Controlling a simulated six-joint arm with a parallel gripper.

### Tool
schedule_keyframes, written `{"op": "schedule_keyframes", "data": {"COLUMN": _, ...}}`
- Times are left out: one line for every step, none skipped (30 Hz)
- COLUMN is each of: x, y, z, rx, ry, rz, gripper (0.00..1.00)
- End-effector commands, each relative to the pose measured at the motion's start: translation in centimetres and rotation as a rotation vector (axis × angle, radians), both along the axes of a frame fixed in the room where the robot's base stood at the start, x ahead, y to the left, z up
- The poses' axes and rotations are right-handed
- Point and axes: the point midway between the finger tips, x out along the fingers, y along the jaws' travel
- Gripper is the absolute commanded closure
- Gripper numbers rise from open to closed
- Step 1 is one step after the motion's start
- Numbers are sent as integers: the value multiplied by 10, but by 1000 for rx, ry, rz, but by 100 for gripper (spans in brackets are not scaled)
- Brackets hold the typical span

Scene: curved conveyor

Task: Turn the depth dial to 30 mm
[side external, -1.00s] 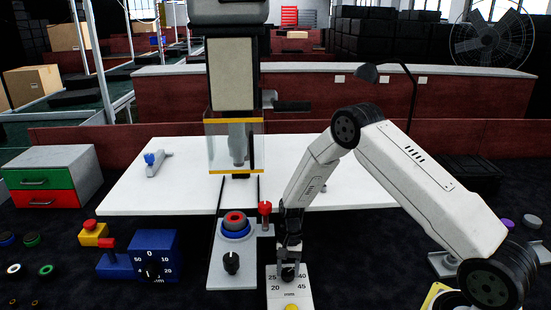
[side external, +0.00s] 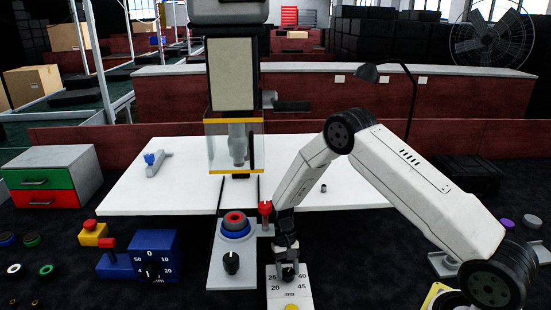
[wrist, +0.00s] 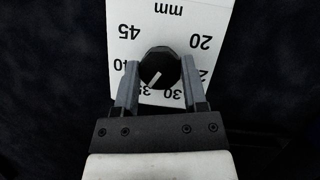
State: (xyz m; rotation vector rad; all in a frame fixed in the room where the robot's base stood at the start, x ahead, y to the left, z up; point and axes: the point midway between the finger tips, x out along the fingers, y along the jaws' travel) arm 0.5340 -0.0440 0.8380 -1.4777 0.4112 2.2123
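The depth dial (wrist: 160,68) is a black knob with a white pointer line, on a white plate (wrist: 125,15) marked from 20 to 45 with "mm". In the wrist view its pointer slants down and left, toward the 35 mark. The 30 mark is at the bottom, just right of the 35. My gripper (wrist: 160,65) has one finger on each side of the knob, both seeming to touch it. In the side view my gripper (side external: 289,273) comes down over the dial plate (side external: 303,294) and hides most of the knob. The 25 mark is partly hidden by a finger in the wrist view.
Left of the dial plate is a grey panel with a black knob (side external: 231,262). A red-topped lever (side external: 265,208) stands close to my gripper. A blue dial box (side external: 152,252) is farther left. A yellow button (side external: 291,307) is at the plate's front.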

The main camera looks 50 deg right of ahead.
Motion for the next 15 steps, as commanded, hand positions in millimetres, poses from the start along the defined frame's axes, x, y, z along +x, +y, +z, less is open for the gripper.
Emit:
{"op": "schedule_keyframes", "data": {"x": 0, "y": 0, "z": 0, "rx": 0, "ry": 1, "rz": -1, "gripper": 30}}
{"op": "schedule_keyframes", "data": {"x": 0, "y": 0, "z": 0, "rx": 0, "ry": 0, "rz": -1, "gripper": 20}}
{"op": "schedule_keyframes", "data": {"x": 0, "y": 0, "z": 0, "rx": 0, "ry": 0, "rz": -1, "gripper": 10}}
{"op": "schedule_keyframes", "data": {"x": 0, "y": 0, "z": 0, "rx": 0, "ry": 0, "rz": -2, "gripper": 10}}
{"op": "schedule_keyframes", "data": {"x": 0, "y": 0, "z": 0, "rx": 0, "ry": 0, "rz": -2, "gripper": 10}}
{"op": "schedule_keyframes", "data": {"x": 0, "y": 0, "z": 0, "rx": 0, "ry": 0, "rz": -2, "gripper": 10}}
{"op": "schedule_keyframes", "data": {"x": 0, "y": 0, "z": 0, "rx": 0, "ry": 0, "rz": -2, "gripper": 10}}
{"op": "schedule_keyframes", "data": {"x": 0, "y": 0, "z": 0, "rx": 0, "ry": 0, "rz": -2, "gripper": 10}}
{"op": "schedule_keyframes", "data": {"x": 0, "y": 0, "z": 0, "rx": 0, "ry": 0, "rz": -2, "gripper": 10}}
{"op": "schedule_keyframes", "data": {"x": 0, "y": 0, "z": 0, "rx": 0, "ry": 0, "rz": -2, "gripper": 10}}
{"op": "schedule_keyframes", "data": {"x": 0, "y": 0, "z": 0, "rx": 0, "ry": 0, "rz": -2, "gripper": 10}}
{"op": "schedule_keyframes", "data": {"x": 0, "y": 0, "z": 0, "rx": 0, "ry": 0, "rz": -2, "gripper": 10}}
{"op": "schedule_keyframes", "data": {"x": 0, "y": 0, "z": 1, "rx": 0, "ry": 0, "rz": -2, "gripper": 10}}
{"op": "schedule_keyframes", "data": {"x": 1, "y": 0, "z": 1, "rx": 0, "ry": -1, "rz": -2, "gripper": 10}}
{"op": "schedule_keyframes", "data": {"x": 1, "y": -1, "z": 2, "rx": 0, "ry": -1, "rz": -2, "gripper": 10}}
